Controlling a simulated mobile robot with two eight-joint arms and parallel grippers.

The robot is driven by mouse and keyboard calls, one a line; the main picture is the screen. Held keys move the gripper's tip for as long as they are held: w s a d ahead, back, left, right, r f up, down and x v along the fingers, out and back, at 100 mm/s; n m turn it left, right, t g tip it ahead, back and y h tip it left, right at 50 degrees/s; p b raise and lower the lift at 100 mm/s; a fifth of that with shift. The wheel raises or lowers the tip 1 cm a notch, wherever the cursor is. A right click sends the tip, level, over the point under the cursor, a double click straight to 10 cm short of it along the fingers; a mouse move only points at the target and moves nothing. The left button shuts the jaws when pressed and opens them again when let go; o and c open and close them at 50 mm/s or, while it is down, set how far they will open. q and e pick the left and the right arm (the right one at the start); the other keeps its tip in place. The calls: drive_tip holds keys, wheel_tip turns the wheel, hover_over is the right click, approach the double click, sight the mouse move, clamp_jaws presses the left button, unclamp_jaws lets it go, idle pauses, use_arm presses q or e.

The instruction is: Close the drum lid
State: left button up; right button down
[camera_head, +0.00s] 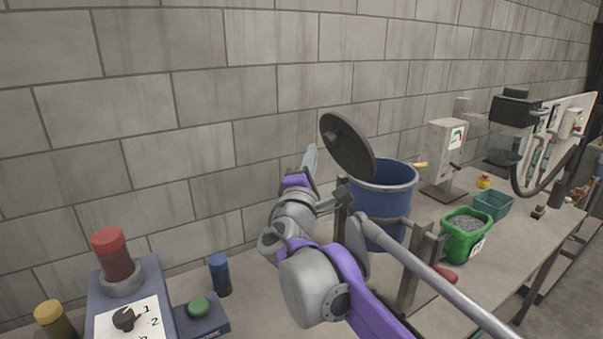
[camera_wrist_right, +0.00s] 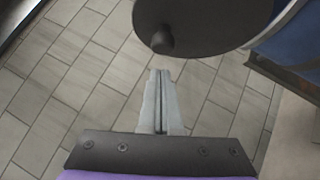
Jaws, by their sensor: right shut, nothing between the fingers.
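The blue drum (camera_head: 384,192) stands in a metal frame on the bench in the head view. Its dark round lid (camera_head: 346,146) is tilted up and open at the drum's left rim. My right gripper (camera_head: 310,160) points up just left of the lid. In the right wrist view the shut, empty fingers (camera_wrist_right: 161,75) point at the lid (camera_wrist_right: 205,20), whose dark knob (camera_wrist_right: 162,41) is just beyond the fingertips. A strip of the blue drum (camera_wrist_right: 295,35) shows at the upper right there. I cannot tell whether the fingers touch the lid. My left gripper is not in view.
A green bucket of grey granules (camera_head: 467,232) and a teal bin (camera_head: 494,205) stand right of the drum. A control box with a red knob (camera_head: 113,256) and a blue cylinder (camera_head: 219,273) are at the left. A block wall (camera_head: 200,120) closes off the back.

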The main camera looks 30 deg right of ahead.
drive_tip(key=shift+d+r, duration=0.25)
drive_tip(key=shift+d, duration=0.25)
drive_tip(key=shift+d+r, duration=0.2)
drive_tip(key=shift+d, duration=0.3)
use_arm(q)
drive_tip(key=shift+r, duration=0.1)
